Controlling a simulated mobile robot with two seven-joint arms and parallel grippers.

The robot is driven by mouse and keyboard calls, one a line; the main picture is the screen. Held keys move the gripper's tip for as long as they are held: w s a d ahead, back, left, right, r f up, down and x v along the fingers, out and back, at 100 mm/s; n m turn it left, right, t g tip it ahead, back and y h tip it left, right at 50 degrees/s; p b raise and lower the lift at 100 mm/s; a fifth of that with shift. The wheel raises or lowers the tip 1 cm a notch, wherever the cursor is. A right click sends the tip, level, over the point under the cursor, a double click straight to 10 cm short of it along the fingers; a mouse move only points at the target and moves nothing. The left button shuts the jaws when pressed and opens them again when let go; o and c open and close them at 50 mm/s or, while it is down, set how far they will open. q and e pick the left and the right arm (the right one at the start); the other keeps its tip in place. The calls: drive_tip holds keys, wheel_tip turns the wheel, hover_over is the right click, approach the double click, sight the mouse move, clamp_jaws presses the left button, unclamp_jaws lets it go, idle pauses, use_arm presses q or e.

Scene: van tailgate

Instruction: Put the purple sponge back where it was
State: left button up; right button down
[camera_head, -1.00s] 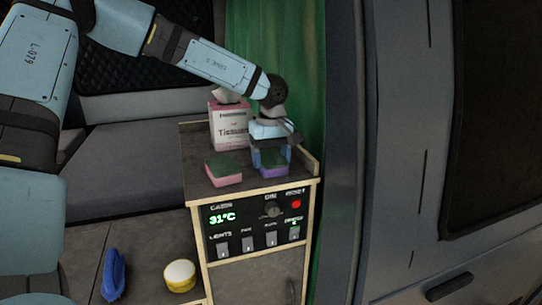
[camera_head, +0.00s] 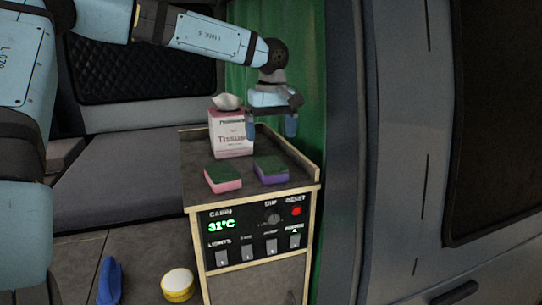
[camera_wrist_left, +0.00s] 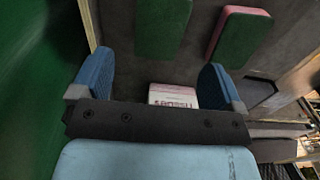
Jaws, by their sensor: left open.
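The purple sponge (camera_head: 272,171) with a dark green top lies on the small cabinet top (camera_head: 197,184), to the right of the pink sponge (camera_head: 222,177) with a gap between them. My left gripper (camera_head: 271,126) is open and empty, raised above and behind the purple sponge, not touching it. In the left wrist view the green top of the purple sponge (camera_wrist_left: 163,24) shows beyond the open blue fingers (camera_wrist_left: 156,76), with the pink sponge (camera_wrist_left: 240,36) to its right. My right gripper is not seen.
A tissue box (camera_head: 231,137) stands at the back left of the cabinet top, close to my left gripper. A raised rim edges the top's right side. The front panel (camera_head: 257,232) has switches. A blue item (camera_head: 109,282) and a yellow round container (camera_head: 178,284) are lower left.

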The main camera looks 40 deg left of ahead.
use_arm(q)
wheel_tip(320, 180, up, 3)
drive_tip(key=shift+r, duration=0.2)
drive_tip(key=shift+f, duration=0.15)
idle(0.5)
